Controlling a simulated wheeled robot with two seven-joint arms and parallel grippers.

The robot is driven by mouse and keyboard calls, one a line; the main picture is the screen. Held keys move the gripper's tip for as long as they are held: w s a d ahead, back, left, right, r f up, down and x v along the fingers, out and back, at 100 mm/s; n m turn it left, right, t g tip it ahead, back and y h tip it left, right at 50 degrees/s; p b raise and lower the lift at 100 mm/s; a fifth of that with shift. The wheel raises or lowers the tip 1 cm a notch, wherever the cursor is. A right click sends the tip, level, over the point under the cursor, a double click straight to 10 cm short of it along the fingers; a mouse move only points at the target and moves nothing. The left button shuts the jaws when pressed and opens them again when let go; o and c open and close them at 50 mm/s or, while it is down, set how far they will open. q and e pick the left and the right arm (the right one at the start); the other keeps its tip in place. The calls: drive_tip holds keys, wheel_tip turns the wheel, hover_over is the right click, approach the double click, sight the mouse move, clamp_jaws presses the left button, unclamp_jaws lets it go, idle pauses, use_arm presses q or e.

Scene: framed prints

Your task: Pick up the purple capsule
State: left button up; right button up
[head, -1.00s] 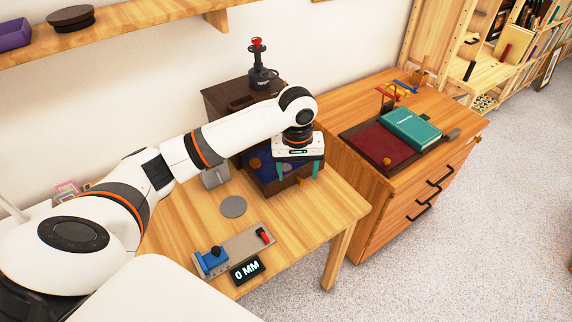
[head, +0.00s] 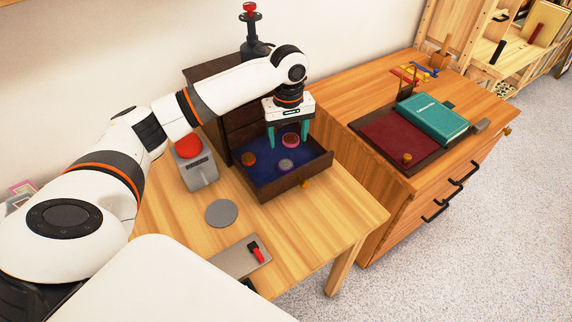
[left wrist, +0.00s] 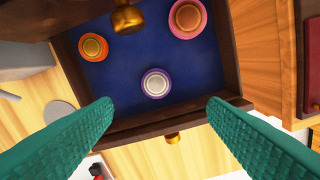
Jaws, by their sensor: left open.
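An open dark wooden drawer (head: 291,179) with a blue lining holds three round capsules. The purple capsule (left wrist: 155,83), with a purple rim and pale silver centre, lies near the drawer front; it also shows in the head view (head: 285,165). An orange capsule (left wrist: 93,46) lies to its left and a pink one (left wrist: 187,18) farther back to its right. My left gripper (head: 288,134) is open and points down above the drawer. In the left wrist view, its green fingers (left wrist: 160,104) are spread wide, with the purple capsule between and beyond their tips. Nothing is between the fingers.
The drawer walls surround the capsules, and a brass knob (left wrist: 127,17) sits above the purple one. A grey device with a red top (head: 188,147) and a grey disc (head: 221,213) stand left of the drawer. A red tray (head: 398,141) is right.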

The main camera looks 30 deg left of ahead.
sight(286, 162)
use_arm(q)
drive_tip(key=f, duration=0.3)
drive_tip(key=shift+s+d+f, duration=0.15)
drive_tip(key=shift+s+f, duration=0.1)
drive_tip(key=shift+f, duration=0.1)
drive_tip(key=shift+w+a+f, duration=0.1)
drive_tip(key=shift+a+f, duration=0.1)
drive_tip(key=shift+f, duration=1.3)
drive_tip(key=shift+a+f, duration=0.2)
drive_tip(key=shift+f, duration=1.3)
drive_tip(key=c, duration=1.1)
